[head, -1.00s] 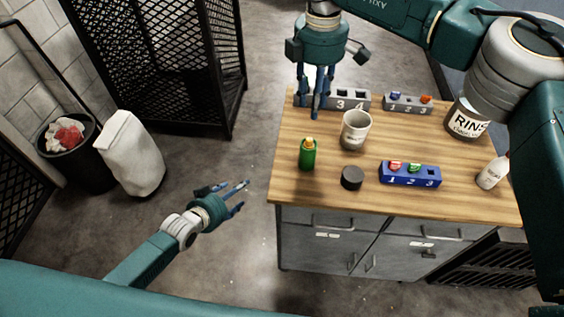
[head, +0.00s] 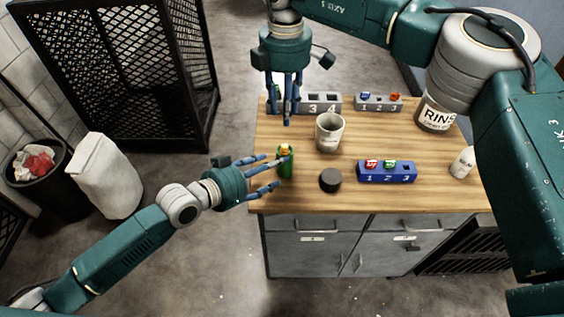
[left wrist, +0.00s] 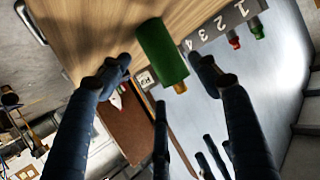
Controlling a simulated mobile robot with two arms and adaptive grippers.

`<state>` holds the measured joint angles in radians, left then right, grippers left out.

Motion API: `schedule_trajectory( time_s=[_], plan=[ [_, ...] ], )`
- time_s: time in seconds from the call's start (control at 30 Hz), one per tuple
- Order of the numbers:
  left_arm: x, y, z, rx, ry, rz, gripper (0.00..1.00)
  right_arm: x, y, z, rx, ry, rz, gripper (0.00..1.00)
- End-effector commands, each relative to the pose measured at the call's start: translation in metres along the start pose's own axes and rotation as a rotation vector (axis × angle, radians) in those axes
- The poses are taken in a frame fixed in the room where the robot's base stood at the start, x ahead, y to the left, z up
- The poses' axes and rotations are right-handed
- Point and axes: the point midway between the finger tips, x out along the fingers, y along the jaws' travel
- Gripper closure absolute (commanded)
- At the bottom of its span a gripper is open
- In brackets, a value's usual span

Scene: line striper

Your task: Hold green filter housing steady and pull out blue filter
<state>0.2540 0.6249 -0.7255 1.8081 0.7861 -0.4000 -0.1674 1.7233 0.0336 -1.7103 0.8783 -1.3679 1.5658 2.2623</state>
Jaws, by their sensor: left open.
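The green filter housing (head: 287,167) stands upright at the left side of the wooden table, with an orange-yellow tip (head: 285,149) on top. My left gripper (head: 280,170) is open at its left, with fingers reaching toward it. In the left wrist view the housing (left wrist: 162,55) shows between the spread fingers, with gaps on both sides. I cannot make out a blue filter in it. My right gripper (head: 284,112) points down, empty and open, over the left end of the grey numbered block (head: 322,103), whose left slots it partly hides.
A white cup (head: 330,132) and a dark round cap (head: 330,181) stand right of the housing. A blue numbered block (head: 387,172), a smaller grey block (head: 378,103), a rinse container (head: 435,113) and a white bottle (head: 462,163) are farther right.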

Motion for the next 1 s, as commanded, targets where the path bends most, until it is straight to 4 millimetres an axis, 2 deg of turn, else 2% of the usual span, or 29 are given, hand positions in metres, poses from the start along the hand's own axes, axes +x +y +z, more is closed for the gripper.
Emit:
schedule_trajectory(
  time_s=[0.1,0.33,0.5,0.8,1.0],
  plan=[
    [0.024,0.0,-0.002,-0.001,0.002,0.0,0.38,0.0,0.0,0.0,0.0,0.0,0.0,0.69],
    [0.057,0.0,-0.001,-0.002,0.001,0.0,0.38,0.0,0.0,0.0,0.0,0.0,0.0,0.69],
    [0.068,0.0,0.0,0.0,0.001,-0.001,0.38,0.0,0.0,0.0,0.0,0.0,0.0,0.69],
    [0.07,0.0,0.0,0.0,0.0,-0.001,0.38,0.0,0.0,0.0,0.0,0.0,0.0,0.69],
    [0.07,0.0,0.0,0.0,0.0,-0.001,0.78,0.0,0.0,0.0,0.0,0.0,0.0,0.69]
  ],
)
